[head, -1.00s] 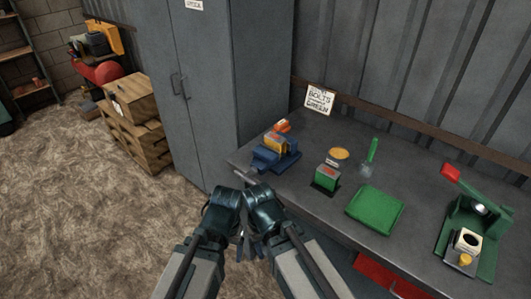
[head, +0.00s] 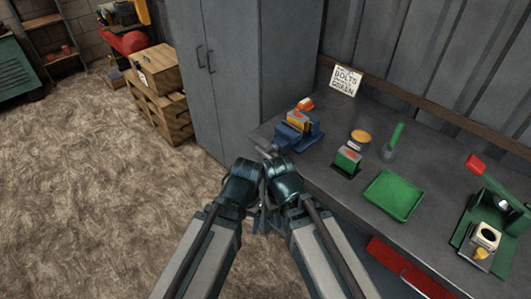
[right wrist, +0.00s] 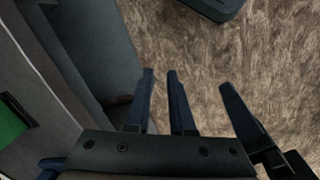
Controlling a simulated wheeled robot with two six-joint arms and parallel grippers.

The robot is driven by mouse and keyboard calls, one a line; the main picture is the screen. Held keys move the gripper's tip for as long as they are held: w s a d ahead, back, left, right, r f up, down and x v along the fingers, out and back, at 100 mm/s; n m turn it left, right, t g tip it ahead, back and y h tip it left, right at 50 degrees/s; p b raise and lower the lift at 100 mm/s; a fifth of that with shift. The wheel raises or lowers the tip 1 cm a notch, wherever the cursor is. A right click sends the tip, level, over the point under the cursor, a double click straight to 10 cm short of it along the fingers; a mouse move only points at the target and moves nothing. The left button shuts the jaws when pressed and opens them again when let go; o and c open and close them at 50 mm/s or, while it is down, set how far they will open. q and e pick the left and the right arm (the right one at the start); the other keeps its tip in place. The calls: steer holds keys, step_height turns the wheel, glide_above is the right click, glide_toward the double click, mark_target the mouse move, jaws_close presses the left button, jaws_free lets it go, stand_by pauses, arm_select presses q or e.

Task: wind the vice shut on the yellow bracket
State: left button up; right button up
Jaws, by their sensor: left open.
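The blue vice (head: 293,138) stands at the left end of the grey bench in the head view. The yellow bracket (head: 297,122) sits upright at its jaws; I cannot tell whether both jaws touch it. A thin grey bar (head: 264,153), apparently the vice handle, sticks out at the bench's front left corner. My left gripper (head: 256,218) is open and empty, its fingers mostly hidden behind the arms. My right gripper (head: 273,216) is close beside it, in front of the bench. In the right wrist view my right gripper (right wrist: 160,85) has its fingers slightly apart, with nothing between them.
On the bench are a green-sided block (head: 347,160), a yellow disc (head: 360,136), a green tray (head: 393,195) and a green press (head: 490,215) with a red handle. A sign (head: 345,81) stands behind. A grey cabinet (head: 245,75) adjoins the bench's left end.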

steer(key=w+r+p, duration=0.2)
steer(key=w+r, duration=0.1)
steer(key=w+a+r+n+t+p, duration=0.1)
steer(key=w+r+p, duration=0.2)
steer(key=w+a+r+n+y+p, duration=0.1)
steer(key=w+r+p, duration=0.2)
steer(key=w, duration=0.1)
steer(key=shift+r+t, duration=0.3)
jaws_close()
arm_select(q)
step_height(320, 180, up, 16)
steer(key=p, duration=0.7)
arm_select(e)
steer(key=n+t+y, duration=0.1)
steer(key=n+t, duration=0.1)
glide_toward(270, 157)
steer(key=b+x, duration=0.3)
steer(key=b, duration=0.3)
steer(key=b+x, duration=0.3)
steer(key=b, duration=0.4)
steer(key=shift+s+a, duration=0.1)
steer(key=shift+a, duration=0.15)
steer(key=shift+d+f+b, duration=0.2)
steer(key=shift+f+b, duration=0.15)
arm_select(q)
step_height(270, 157, down, 13)
steer(key=shift+f, duration=0.1)
arm_select(e)
steer(key=shift+w, duration=0.2)
